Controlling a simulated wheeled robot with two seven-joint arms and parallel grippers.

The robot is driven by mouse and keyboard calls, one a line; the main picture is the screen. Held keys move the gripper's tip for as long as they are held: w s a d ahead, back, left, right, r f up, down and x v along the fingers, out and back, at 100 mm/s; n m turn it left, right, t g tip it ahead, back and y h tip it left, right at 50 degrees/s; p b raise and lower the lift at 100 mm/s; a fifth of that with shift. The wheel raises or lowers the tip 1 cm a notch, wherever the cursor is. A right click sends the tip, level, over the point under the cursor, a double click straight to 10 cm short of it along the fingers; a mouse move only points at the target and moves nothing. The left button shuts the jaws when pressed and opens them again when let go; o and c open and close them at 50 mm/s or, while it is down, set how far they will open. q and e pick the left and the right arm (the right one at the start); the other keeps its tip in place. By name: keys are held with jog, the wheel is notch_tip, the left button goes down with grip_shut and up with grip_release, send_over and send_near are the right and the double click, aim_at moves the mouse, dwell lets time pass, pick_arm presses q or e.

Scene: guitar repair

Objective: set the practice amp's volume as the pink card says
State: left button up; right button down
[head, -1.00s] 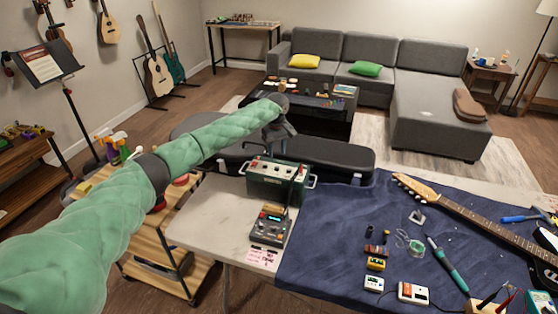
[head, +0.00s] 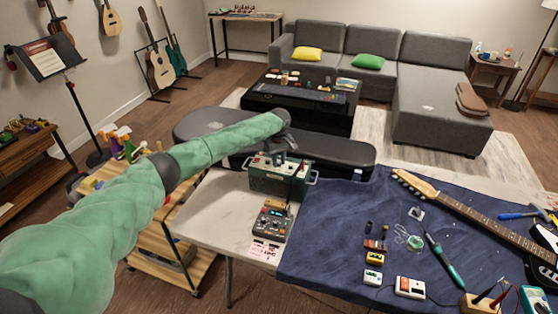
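The practice amp (head: 272,185) is a dark green box with a light control panel on top and handles at its sides. It stands upright at the back of the pale table. Small knobs show on its top, but their settings are too small to read. The pink card (head: 264,250) lies flat in front of the grey pedal; its writing is too small to read. My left gripper (head: 286,147) is at the amp's top back edge, pointing down. I cannot tell whether it touches a knob or how far its fingers are apart. My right gripper is out of view.
A grey pedal device (head: 271,222) with a lit display stands between amp and card. A blue mat (head: 330,240) to the right carries small pedals, a soldering iron (head: 444,261) and a guitar (head: 480,220). The pale table (head: 212,215) is bare left of the amp.

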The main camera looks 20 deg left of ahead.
pick_arm(q)
grip_shut()
jog(key=shift+m, duration=0.3)
